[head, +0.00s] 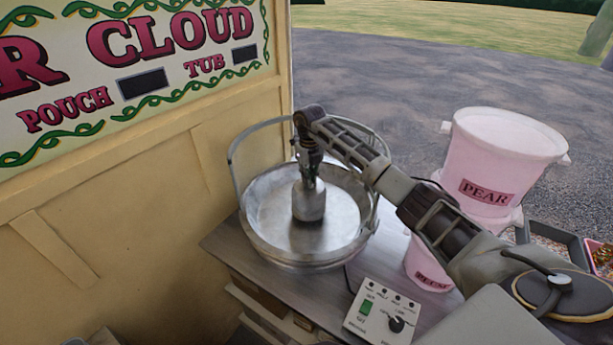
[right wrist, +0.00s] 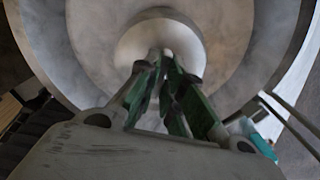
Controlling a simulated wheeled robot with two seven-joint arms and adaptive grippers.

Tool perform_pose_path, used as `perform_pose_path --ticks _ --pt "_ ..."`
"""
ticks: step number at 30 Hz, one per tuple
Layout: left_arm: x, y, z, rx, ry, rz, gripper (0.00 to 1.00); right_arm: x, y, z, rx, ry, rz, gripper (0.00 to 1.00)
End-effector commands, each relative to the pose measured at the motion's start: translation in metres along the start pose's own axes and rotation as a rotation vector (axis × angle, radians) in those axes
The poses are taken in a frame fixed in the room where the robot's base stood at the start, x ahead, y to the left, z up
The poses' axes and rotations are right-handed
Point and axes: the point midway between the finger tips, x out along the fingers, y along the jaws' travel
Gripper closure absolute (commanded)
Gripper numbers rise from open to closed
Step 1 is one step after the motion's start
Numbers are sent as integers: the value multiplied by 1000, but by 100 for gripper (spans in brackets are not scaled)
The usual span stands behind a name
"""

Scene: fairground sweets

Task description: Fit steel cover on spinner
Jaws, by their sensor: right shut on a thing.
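The steel cover (head: 308,202) is a small grey dome in the middle of the wide steel bowl (head: 262,238). My right gripper (head: 310,178) points down over it and is shut on its top. In the right wrist view the shut fingers (right wrist: 166,62) meet at the top of the round cover (right wrist: 183,35), with the bowl around it. The spinner under the cover is hidden, so I cannot tell whether the cover rests on it or hangs just above. My left gripper is not in view.
A raised hoop handle (head: 232,165) stands around the bowl. A control box (head: 383,312) with a knob lies in front on the counter (head: 222,240). Pink tubs (head: 497,160) stand to the right, partly behind my right arm. A painted stall wall (head: 120,170) closes the left.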

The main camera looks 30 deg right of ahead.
Motion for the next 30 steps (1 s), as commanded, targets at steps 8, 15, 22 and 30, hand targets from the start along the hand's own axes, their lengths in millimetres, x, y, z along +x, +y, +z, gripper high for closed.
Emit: perform_pose_path --ticks 8,15,22,30 --pt "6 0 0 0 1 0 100 12 -4 -2 0 0 0 100" --pt "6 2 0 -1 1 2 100 12 -5 -2 0 0 0 100" --pt "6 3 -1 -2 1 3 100 12 -5 -2 1 0 0 100" --pt "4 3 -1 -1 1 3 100 11 -6 -2 2 -1 -1 100"
